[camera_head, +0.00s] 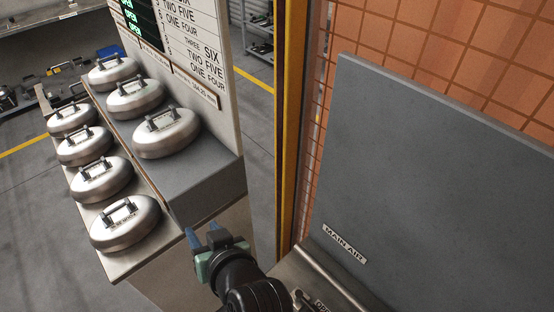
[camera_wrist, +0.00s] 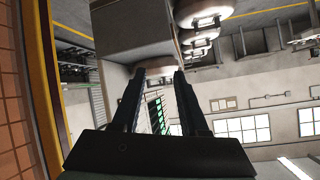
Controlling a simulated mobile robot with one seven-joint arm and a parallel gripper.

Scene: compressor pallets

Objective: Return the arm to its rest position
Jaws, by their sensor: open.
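My gripper (camera_head: 207,238) is in the lower middle of the head view, in front of the near corner of the stepped stand. Its two blue-tipped fingers are apart, with nothing between them. In the wrist view my gripper (camera_wrist: 157,72) shows both dark fingers spread, pointing toward the stand and the room beyond. My black arm comes up from the bottom edge of the head view. Most of the arm is out of view.
Several round metal weights with handles (camera_head: 125,222) sit on the stepped stand (camera_head: 205,185) at left. A lettered board (camera_head: 232,120) rises behind. A yellow post (camera_head: 290,130), orange tiled wall (camera_head: 400,35) and grey "MAIN AIR" panel (camera_head: 430,170) stand at right.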

